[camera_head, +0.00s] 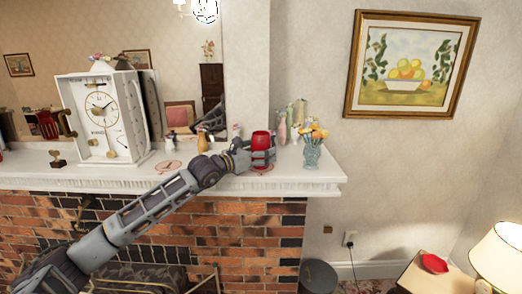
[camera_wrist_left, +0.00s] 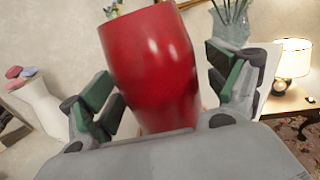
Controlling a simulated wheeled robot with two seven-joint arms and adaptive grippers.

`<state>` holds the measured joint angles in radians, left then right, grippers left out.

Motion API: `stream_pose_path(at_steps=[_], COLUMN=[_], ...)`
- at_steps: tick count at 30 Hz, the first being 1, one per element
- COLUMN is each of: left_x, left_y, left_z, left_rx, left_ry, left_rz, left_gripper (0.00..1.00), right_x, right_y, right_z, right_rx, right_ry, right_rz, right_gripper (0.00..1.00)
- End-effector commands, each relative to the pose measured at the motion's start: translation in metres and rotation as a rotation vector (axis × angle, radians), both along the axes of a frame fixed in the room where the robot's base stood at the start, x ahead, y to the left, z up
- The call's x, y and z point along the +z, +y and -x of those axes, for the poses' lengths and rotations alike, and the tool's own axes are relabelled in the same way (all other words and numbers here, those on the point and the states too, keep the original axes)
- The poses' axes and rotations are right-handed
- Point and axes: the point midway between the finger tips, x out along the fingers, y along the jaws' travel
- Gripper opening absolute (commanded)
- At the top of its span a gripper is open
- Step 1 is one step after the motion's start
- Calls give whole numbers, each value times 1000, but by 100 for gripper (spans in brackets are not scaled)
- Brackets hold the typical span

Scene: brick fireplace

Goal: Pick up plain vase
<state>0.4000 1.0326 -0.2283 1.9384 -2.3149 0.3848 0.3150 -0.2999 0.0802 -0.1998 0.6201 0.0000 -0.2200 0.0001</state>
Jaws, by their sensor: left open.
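A plain red vase (camera_head: 261,140) stands near the right end of the white mantel, above the brick fireplace. My left gripper (camera_head: 258,155) reaches it from the left. In the left wrist view, the red vase (camera_wrist_left: 152,65) fills the space between the two open fingers of my left gripper (camera_wrist_left: 165,90). The left finger is close to its side, and a gap shows by the right finger. Whether a finger touches it I cannot tell. The lower part of the vase is hidden behind the gripper. My right gripper is out of view.
A glass vase with orange flowers (camera_head: 312,154) stands close to the right of the red vase. Several slim pastel vases (camera_head: 282,128) stand behind it. A white clock (camera_head: 100,115) stands to the left on the mantel (camera_head: 325,178). A mirror backs the mantel.

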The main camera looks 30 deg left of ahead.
Motion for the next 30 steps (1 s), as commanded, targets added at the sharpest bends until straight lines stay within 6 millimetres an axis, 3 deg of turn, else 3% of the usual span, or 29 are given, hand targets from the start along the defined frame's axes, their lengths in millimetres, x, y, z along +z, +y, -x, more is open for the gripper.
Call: stream_pose_path(at_steps=[13,27,30], left_x=[0,0,1], left_y=[0,0,0], left_z=[0,0,0], left_rx=[0,0,0], left_ry=[0,0,-3], left_rz=[0,0,1], left_gripper=[89,28,27], right_x=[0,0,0], right_y=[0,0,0], right_z=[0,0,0], right_rx=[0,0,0], right_ry=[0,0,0], right_rz=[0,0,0], right_gripper=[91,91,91])
